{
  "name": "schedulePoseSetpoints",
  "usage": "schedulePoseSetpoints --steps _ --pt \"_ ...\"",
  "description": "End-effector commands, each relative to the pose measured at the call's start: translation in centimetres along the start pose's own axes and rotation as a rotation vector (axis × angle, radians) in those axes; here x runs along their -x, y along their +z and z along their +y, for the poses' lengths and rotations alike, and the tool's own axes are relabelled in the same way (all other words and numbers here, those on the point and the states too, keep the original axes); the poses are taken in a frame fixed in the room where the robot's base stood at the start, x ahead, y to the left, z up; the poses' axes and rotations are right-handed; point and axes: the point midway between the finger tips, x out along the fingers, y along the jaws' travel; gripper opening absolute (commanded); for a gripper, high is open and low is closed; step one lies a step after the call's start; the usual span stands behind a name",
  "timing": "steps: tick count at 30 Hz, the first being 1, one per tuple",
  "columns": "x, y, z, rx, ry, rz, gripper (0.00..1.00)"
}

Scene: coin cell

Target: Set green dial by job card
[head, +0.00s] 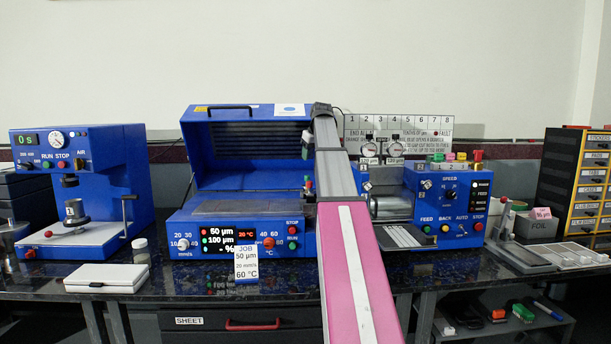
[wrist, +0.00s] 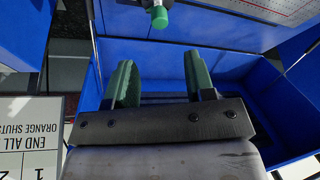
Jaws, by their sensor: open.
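The blue coater with its lid raised stands mid-bench; its display (head: 232,240) reads 50 µm, 100 µm beside a green dot, and - %. The white job card (head: 246,265) below reads 50 µm, what looks like 20 mm/s, and 60 °C. A small green knob (head: 308,181), likely the green dial, shows at the coater's right side beside my arm. A green cylinder end, likely the same knob (wrist: 160,17), shows in the wrist view beyond the fingertips, not touching them. My gripper (head: 306,148) is open and empty above the knob; its green-padded fingers (wrist: 159,65) stand apart.
A white dial (head: 182,244) and an orange dial (head: 269,243) sit on the coater's front. The raised lid (head: 195,150) stands close behind my gripper. A blue press (head: 100,190) is at left, a blue machine with buttons (head: 449,200) at right.

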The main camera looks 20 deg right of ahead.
Motion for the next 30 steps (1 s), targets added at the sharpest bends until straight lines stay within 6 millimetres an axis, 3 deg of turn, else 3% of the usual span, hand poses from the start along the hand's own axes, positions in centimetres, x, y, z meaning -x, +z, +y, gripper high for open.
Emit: schedulePoseSetpoints --steps 15,21,30 --pt "-8.3 0.0 0.0 0.000 0.000 -0.001 0.49" --pt "-9.5 0.0 0.0 0.000 0.001 0.001 0.49" --pt "-9.7 0.0 0.0 0.000 0.001 0.001 0.49"
